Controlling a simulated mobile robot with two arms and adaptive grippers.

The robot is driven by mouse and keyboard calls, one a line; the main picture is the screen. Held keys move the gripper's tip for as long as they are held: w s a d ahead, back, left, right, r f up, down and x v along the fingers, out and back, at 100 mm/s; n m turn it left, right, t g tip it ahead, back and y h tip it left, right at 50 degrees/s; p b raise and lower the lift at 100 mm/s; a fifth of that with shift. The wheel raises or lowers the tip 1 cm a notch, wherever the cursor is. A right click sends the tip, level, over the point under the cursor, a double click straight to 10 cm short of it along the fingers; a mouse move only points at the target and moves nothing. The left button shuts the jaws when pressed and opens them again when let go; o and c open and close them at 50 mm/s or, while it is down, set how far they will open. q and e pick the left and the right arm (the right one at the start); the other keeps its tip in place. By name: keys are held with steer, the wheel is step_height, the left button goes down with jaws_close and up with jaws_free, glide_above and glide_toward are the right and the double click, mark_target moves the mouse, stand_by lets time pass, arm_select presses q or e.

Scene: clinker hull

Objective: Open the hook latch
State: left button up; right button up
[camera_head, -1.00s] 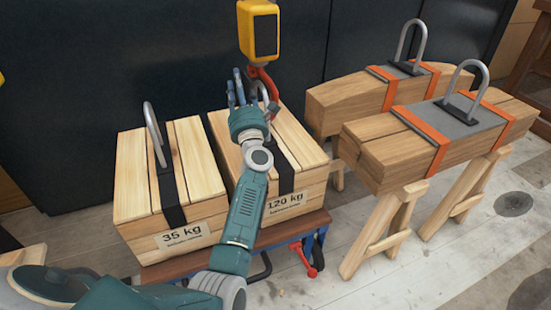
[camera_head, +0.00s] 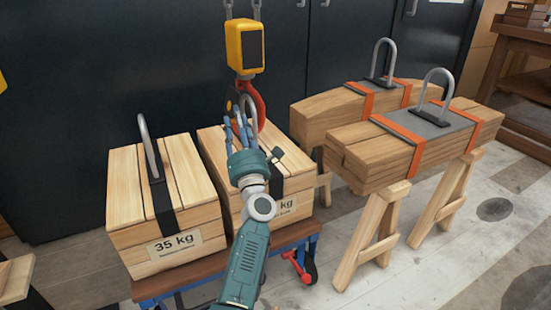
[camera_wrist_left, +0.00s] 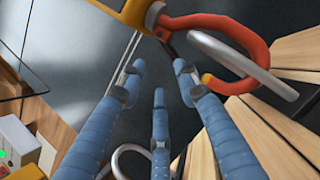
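The red hook (camera_head: 260,105) hangs below a yellow hoist block (camera_head: 245,48) over the 120 kg crate, whose label is now partly covered. In the left wrist view the hook (camera_wrist_left: 262,52) curves around a grey metal loop (camera_wrist_left: 240,65). A thin dark piece (camera_wrist_left: 168,46), possibly the latch, shows by the hook's throat, near my fingertips. My left gripper (camera_head: 238,124) is just in front of and below the hook. Its blue fingers (camera_wrist_left: 160,78) are spread with nothing between them in the left wrist view. Whether any finger touches the latch cannot be told. My right gripper is not in view.
The 35 kg crate (camera_head: 165,205) with its own loop stands at the left on a blue-framed cart (camera_head: 215,270). Strapped timber beams (camera_head: 400,140) with loops rest on wooden trestles (camera_head: 385,220) at the right. Dark cabinets (camera_head: 100,80) stand behind.

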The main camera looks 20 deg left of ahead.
arm_select(q)
steer(key=s+d+r+m+t+h, duration=0.1)
steer(key=s+d+m+t+h, duration=0.2)
steer(key=m, duration=1)
steer(key=s+d+r+m+t+h, duration=0.2)
steer(key=s+d+m+t+h, duration=0.2)
steer(key=s+d+m+h, duration=0.5)
steer(key=shift+s+d+m+h, duration=0.45)
steer(key=shift+d+m, duration=1.45)
steer(key=shift+d, duration=0.7)
